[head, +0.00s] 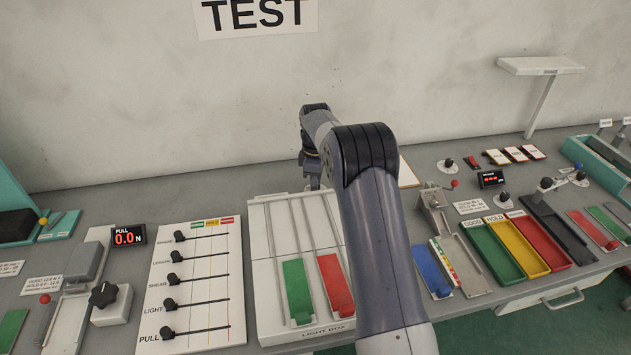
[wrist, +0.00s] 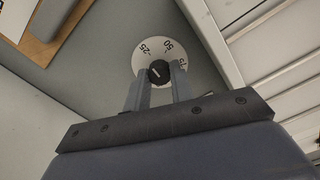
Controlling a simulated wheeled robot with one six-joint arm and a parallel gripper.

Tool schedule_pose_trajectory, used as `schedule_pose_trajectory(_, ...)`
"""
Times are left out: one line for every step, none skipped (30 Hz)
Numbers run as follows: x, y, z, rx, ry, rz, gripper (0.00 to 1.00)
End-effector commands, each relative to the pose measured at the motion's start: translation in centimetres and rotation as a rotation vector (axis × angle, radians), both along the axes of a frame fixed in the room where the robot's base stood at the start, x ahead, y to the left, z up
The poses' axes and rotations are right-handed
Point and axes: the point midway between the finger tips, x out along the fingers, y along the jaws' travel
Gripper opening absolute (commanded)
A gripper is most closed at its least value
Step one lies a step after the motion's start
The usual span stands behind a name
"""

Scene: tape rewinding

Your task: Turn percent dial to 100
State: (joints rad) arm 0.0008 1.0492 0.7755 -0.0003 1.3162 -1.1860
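In the wrist view, a round white dial (wrist: 140,63) with dark numbers, 25 and 50 readable and part of another at the right, lies on the grey bench. Its black knob (wrist: 158,73) has a pale pointer line. My gripper (wrist: 159,72) has its two grey fingers apart, one on each side of the knob. The fingertips look very close to the knob; I cannot tell whether they press on it. In the head view my gripper (head: 314,183) points down behind the white board, and the dial is hidden there.
The white box with grooves (head: 262,240) stands just in front of my gripper. A slider panel (head: 200,255) is to its left. Coloured trays (head: 490,255) are at the right. A wooden-edged board (wrist: 50,45) lies left of the dial. The wall (head: 150,80) rises behind.

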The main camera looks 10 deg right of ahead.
Motion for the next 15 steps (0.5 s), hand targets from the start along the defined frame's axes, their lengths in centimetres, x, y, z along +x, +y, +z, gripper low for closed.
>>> schedule_pose_trajectory(-0.02, 0.01, 0.01, 0.000, 0.001, 0.000, 0.17)
schedule_pose_trajectory(-0.01, 0.00, 0.02, 0.000, 0.001, 0.000, 0.15)
schedule_pose_trajectory(-0.02, 0.01, 0.02, 0.000, 0.001, 0.000, 0.12)
schedule_pose_trajectory(-0.02, 0.01, 0.02, 0.000, 0.001, 0.000, 0.09)
schedule_pose_trajectory(-0.02, 0.01, 0.02, 0.000, 0.001, 0.000, 0.07)
schedule_pose_trajectory(-0.02, 0.01, 0.02, 0.000, 0.001, 0.000, 0.03)
schedule_pose_trajectory(-0.02, 0.01, 0.02, 0.000, 0.001, 0.000, 0.01)
schedule_pose_trajectory(-0.02, 0.01, 0.02, 0.000, 0.001, 0.000, 0.00)
schedule_pose_trajectory(-0.02, 0.01, 0.02, 0.000, 0.001, 0.000, 0.00)
schedule_pose_trajectory(-0.02, 0.01, 0.03, 0.000, 0.001, -0.001, 0.00)
schedule_pose_trajectory(-0.02, 0.01, 0.03, 0.000, 0.001, -0.003, 0.00)
schedule_pose_trajectory(-0.02, 0.01, 0.03, 0.000, 0.001, -0.006, 0.00)
schedule_pose_trajectory(-0.02, 0.01, 0.04, 0.000, 0.001, -0.009, 0.00)
schedule_pose_trajectory(-0.01, 0.02, 0.05, 0.000, 0.001, -0.014, 0.00)
schedule_pose_trajectory(-0.01, 0.02, 0.06, 0.000, 0.001, -0.023, 0.00)
